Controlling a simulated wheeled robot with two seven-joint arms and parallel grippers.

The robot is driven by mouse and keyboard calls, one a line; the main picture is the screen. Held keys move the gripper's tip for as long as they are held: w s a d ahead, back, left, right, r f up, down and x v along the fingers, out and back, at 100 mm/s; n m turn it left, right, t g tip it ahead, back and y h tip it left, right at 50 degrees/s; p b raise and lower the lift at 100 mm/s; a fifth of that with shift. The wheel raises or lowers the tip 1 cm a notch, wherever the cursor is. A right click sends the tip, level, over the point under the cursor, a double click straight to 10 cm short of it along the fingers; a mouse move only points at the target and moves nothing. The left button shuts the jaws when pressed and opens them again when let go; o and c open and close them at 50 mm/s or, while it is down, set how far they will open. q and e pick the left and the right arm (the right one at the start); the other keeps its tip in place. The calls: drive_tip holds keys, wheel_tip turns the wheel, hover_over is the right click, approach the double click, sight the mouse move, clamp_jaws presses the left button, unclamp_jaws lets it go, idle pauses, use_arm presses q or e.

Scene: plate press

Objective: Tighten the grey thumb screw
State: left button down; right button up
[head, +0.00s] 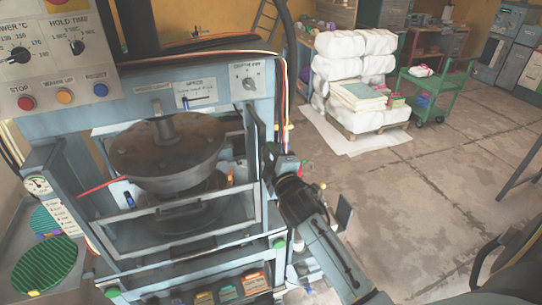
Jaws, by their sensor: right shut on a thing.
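The plate press (140,77) fills the left half of the head view, with a round dark upper platen (168,152) above a glass-fronted guard frame (180,212). My right gripper (279,166) comes up from the lower right and is at the press's right side post. It is shut on a small part there, which sits where the grey thumb screw would be; the jaws hide nearly all of it. How far the screw is turned cannot be seen. My left gripper is not in view.
A control panel (88,75) with knobs and coloured buttons is at the upper left. Green round discs (45,268) lie at the lower left. A pallet with white wrapped bundles (345,68) and a green cart (432,92) stand behind. The floor at right is largely clear.

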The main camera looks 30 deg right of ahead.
drive_tip(key=m, duration=0.7)
drive_tip(key=shift+a+f, duration=0.1)
drive_tip(key=shift+f, duration=0.05)
drive_tip(key=m, duration=0.4)
drive_tip(key=shift+a+m, duration=0.1)
drive_tip(key=shift+m, duration=1.9)
drive_tip(key=o, duration=1)
